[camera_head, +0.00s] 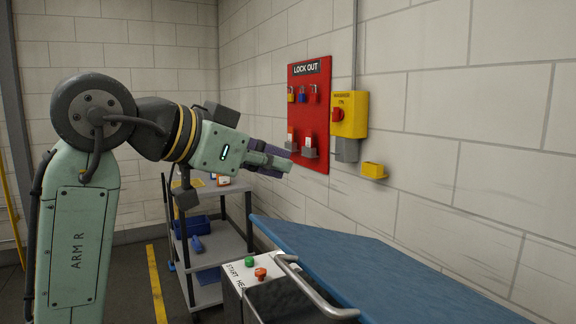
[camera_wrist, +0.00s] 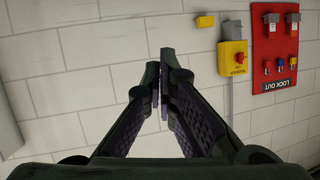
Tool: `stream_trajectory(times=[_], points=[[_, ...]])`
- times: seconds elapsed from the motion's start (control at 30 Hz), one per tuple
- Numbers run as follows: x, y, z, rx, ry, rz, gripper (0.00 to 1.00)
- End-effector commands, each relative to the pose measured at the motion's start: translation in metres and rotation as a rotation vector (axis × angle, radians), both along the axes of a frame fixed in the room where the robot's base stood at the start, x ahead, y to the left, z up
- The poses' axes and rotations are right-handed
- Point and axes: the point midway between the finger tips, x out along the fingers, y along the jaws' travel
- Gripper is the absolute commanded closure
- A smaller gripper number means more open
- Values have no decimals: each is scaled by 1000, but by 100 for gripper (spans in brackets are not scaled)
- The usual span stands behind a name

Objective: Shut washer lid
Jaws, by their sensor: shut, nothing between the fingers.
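The washer stands at the lower middle right of the head view, partly cut off by the frame. Its blue lid (camera_head: 345,258) is a broad slanted panel, with a curved metal handle (camera_head: 318,296) by its near edge. A dark area of the washer body (camera_head: 285,297) shows below the handle; how far the lid stands open I cannot tell. My gripper (camera_head: 280,163) is above and behind the washer's left end, apart from the lid, pointing right towards the wall. In the wrist view its fingers (camera_wrist: 164,82) are together and empty. The lid is not recognizable there.
A white panel (camera_head: 240,269) with a green and a red button sits at the washer's left end. A grey cart (camera_head: 213,236) with a blue bin stands behind. A red lockout board (camera_head: 309,115), a yellow switch box (camera_head: 349,113) and a small yellow holder (camera_head: 373,170) are on the wall.

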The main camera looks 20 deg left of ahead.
Motion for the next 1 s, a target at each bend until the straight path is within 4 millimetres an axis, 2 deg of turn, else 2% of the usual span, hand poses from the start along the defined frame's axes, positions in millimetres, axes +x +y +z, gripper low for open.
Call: stream_trajectory(times=[0.03, 0.2, 0.33, 0.57, 0.9, 1.0], points=[[-13, -3, 18, 40, 118, -28, 100], [-55, -8, 15, 124, 398, -120, 100], [-68, -10, 11, 146, 474, -150, 100], [-54, -22, -12, 148, 479, -158, 100], [-17, -51, -64, 148, 479, -154, 100], [-25, -43, -77, 143, 478, -148, 100]])
